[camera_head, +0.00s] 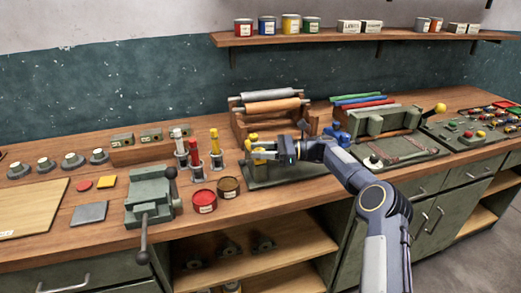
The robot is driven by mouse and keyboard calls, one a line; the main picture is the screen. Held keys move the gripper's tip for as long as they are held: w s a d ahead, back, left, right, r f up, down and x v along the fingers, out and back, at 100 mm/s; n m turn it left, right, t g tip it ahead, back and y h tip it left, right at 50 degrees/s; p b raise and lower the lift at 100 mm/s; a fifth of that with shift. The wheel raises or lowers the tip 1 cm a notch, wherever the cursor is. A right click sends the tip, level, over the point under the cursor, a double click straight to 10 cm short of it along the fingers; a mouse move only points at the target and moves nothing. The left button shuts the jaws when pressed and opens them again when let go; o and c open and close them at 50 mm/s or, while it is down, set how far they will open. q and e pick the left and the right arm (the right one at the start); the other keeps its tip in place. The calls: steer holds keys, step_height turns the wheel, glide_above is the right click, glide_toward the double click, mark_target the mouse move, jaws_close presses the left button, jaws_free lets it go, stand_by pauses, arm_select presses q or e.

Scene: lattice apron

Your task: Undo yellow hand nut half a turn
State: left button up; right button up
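My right arm reaches in from the lower right to a green fixture (290,177) in the middle of the bench. My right gripper (270,152) points left over this fixture, right at small yellow parts (253,138), which look like the yellow hand nut. The gripper hides part of them. The fingers are too small and overlapped to tell whether they are open or shut, or touching the nut. My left gripper is not in view.
Red and yellow-topped cylinders (215,146) stand just left of the fixture, with a red tin (204,201) and a brown tin (229,187) in front. A green vise (150,197) is further left. A wooden roller rack (269,115) stands behind; a green machine (377,121) is to the right.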

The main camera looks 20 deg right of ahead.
steer(key=o, duration=0.3)
steer(key=shift+d, duration=0.1)
steer(key=v, duration=0.7)
steer(key=shift+d+b, duration=0.3)
steer(key=shift+b, duration=0.1)
steer(key=shift+s, duration=0.15)
